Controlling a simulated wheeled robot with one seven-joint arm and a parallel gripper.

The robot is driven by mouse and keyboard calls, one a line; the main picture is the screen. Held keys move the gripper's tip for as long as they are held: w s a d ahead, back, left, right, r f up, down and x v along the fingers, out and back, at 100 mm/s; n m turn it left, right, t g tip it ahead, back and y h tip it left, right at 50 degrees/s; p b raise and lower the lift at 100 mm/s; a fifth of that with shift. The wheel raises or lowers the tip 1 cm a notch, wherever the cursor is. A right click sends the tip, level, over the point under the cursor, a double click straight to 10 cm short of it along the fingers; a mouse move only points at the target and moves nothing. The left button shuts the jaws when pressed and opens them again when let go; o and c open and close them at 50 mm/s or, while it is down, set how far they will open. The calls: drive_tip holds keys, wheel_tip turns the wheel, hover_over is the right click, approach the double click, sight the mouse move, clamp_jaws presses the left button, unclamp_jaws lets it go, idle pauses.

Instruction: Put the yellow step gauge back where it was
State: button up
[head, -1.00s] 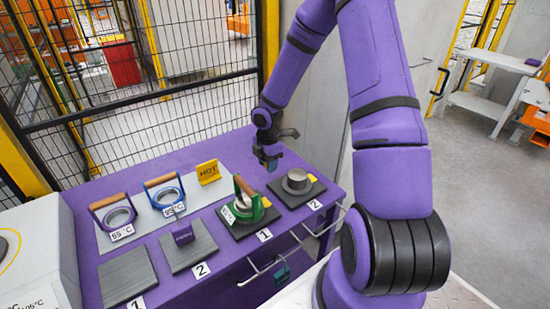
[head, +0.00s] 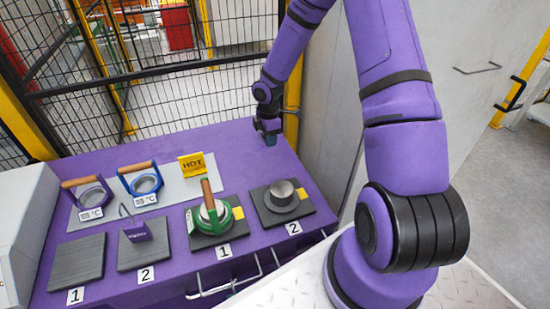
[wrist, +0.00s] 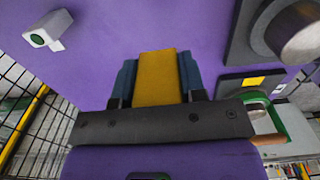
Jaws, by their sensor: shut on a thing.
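The yellow step gauge (wrist: 157,80) is a yellow block between the two blue fingers of my gripper (wrist: 158,72) in the wrist view. My gripper is shut on it, with the purple tabletop in view beyond it. In the head view my gripper (head: 270,139) is over the back right part of the purple table (head: 235,150), near the fence. The gauge cannot be made out there. I cannot tell whether it touches the table.
Dark plates hold a grey stepped cylinder (head: 281,190) and a green-framed ring (head: 212,215), both with yellow patches.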

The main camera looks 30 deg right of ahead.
sight(269, 163)
wheel_tip(269, 163, down, 10)
drive_tip(key=shift+r, duration=0.1)
idle(0.4)
drive_tip(key=o, duration=1)
